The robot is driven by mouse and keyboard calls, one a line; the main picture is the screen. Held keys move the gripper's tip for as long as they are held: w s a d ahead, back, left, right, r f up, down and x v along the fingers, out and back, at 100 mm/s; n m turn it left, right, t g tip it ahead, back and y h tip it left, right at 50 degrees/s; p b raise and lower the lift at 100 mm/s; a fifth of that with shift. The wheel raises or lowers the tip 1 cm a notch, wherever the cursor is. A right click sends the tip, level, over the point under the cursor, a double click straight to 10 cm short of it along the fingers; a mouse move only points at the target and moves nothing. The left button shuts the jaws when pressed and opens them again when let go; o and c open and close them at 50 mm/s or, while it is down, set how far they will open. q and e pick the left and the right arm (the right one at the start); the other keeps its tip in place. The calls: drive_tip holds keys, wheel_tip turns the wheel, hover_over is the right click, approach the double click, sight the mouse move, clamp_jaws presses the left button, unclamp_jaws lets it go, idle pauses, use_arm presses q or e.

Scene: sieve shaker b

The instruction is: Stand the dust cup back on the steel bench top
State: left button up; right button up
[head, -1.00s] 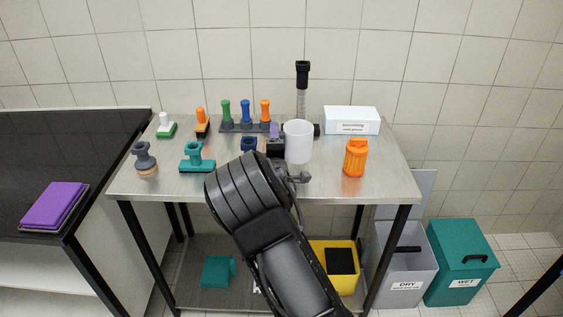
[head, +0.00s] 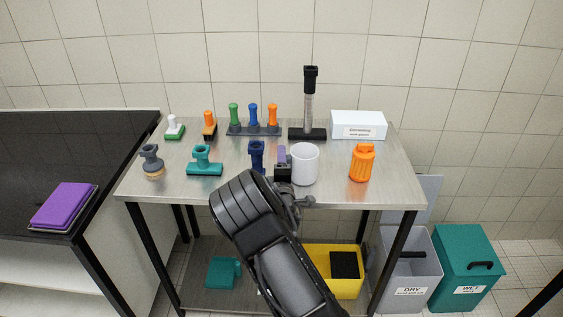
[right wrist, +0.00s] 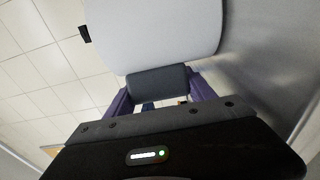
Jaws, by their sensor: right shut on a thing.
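The dust cup (head: 305,165) is a white, roughly upright cup at the middle front of the steel bench top (head: 225,187). It also fills the upper part of the right wrist view (right wrist: 152,32), with a dark grey block at its side. My right gripper (head: 283,164) is at the cup's left side in the head view. In the right wrist view its purple fingers (right wrist: 158,92) are shut on that grey block. I cannot tell whether the cup's base touches the bench. My left gripper is not in view.
An orange container (head: 362,163) stands right of the cup. Behind it is a black-based stand with a clear tube (head: 309,108), and a white box (head: 358,125). A navy tool (head: 256,156) and a teal tool (head: 204,161) stand to the left. Bench between cup and orange container is clear.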

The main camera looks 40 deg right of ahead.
drive_tip(key=shift+f, duration=0.1)
drive_tip(key=o, duration=1.3)
drive_tip(key=shift+f+b, duration=0.15)
drive_tip(key=shift+b, duration=0.15)
drive_tip(key=o, duration=0.5)
drive_tip(key=shift+r, duration=0.2)
drive_tip(key=shift+r+p, duration=0.2)
drive_tip(key=shift+p, duration=0.2)
drive_tip(key=b+v, duration=0.3)
drive_tip(key=v, duration=0.9)
drive_tip(key=shift+f, duration=0.15)
